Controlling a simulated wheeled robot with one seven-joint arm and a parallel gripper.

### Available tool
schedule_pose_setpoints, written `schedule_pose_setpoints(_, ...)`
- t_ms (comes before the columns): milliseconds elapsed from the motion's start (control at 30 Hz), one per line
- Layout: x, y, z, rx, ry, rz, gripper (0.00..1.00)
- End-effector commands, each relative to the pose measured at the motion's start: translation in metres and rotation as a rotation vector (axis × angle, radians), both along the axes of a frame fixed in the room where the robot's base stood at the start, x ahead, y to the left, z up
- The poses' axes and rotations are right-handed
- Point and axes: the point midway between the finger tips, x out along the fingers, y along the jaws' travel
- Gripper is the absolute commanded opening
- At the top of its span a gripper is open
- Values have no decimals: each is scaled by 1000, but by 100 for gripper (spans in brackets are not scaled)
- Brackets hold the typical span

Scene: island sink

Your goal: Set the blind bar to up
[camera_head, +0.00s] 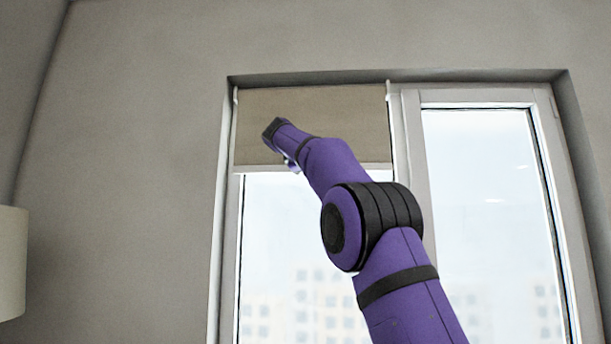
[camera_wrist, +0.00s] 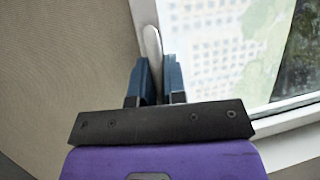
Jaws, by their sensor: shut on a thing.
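The beige roller blind (camera_head: 345,115) covers the top part of the left window pane. Its white blind bar (camera_head: 257,169) runs level along the blind's lower edge. My gripper (camera_head: 290,164) is at this edge, left of its middle, partly hidden by my purple arm. In the wrist view my gripper (camera_wrist: 153,78) has its two dark blue fingers on either side of the white blind bar (camera_wrist: 151,45), shut on it. The blind's fabric (camera_wrist: 65,65) fills the left of that view.
The right window pane (camera_head: 490,200) has no blind over it. A window frame post (camera_head: 412,150) stands between the panes. A pale lampshade-like object (camera_head: 10,262) is at the far left. The grey wall (camera_head: 130,170) to the left is bare.

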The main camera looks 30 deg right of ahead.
Motion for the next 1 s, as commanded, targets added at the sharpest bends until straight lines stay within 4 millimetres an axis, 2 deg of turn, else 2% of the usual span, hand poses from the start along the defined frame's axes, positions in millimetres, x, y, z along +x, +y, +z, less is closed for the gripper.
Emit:
schedule_pose_setpoints(267, 1, 1, 0, 0, 0, 2, 0)
schedule_pose_setpoints(300, 1, 1, 0, 0, 0, 2, 15)
schedule_pose_setpoints(400, 1, 1, 0, 0, 0, 2, 37)
schedule_pose_setpoints(767, -2, 4, 1, 1, 0, 2, 37)
schedule_pose_setpoints(1000, -18, 34, 7, 0, 0, 6, 37)
